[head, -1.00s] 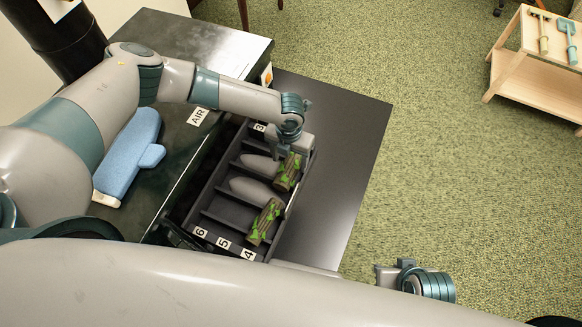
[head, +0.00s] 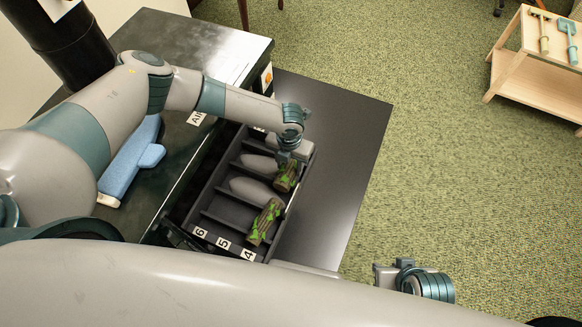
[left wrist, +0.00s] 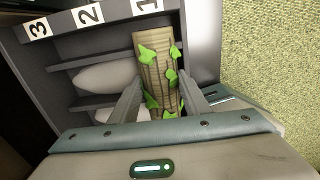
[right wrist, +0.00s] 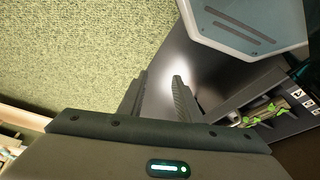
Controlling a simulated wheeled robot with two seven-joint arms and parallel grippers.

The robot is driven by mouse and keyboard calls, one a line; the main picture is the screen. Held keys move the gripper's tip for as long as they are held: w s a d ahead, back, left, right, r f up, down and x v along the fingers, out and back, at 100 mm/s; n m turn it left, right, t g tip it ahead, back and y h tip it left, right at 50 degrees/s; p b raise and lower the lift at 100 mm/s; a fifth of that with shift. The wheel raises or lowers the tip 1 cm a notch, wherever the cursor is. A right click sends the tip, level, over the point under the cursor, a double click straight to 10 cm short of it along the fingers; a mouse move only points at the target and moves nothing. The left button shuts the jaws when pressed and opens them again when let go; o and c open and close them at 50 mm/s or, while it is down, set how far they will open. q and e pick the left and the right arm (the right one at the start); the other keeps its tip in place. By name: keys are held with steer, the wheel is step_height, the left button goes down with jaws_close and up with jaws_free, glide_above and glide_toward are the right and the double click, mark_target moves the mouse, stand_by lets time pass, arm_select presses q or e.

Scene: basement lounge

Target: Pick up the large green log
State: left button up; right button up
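Two brown logs with green leaves lie in a black compartment tray. The far log (head: 287,176) is partly hidden under my left gripper (head: 287,158); the near log (head: 263,222) lies by label 4. I cannot tell surely which is the large one.
The tray (head: 213,228) has number labels and grey rounded pieces (head: 250,190) in other compartments. It sits on a dark surface (head: 335,160), bare to its right. A blue object (head: 135,160) lies left. A wooden stand with tools (head: 530,70) is far right, across green carpet.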

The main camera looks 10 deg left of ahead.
mark_target(290, 166)
arm_select(q)
steer(key=shift+c, duration=0.7)
steer(key=shift+r, duration=0.1)
steer(key=shift+r, duration=0.45)
step_height(290, 166, up, 4)
steer(key=shift+s+d+f, duration=0.15)
steer(key=shift+f, duration=0.1)
steer(key=s+d+r+p, duration=0.1)
steer(key=s+d+r, duration=0.5)
steer(key=s, duration=0.3)
steer(key=shift+s+r, duration=0.25)
arm_select(e)
steer(key=shift+d+f+g, duration=0.4)
steer(key=shift+d, duration=0.25)
arm_select(q)
steer(key=shift+d, duration=0.1)
arm_select(e)
steer(key=shift+s, duration=0.35)
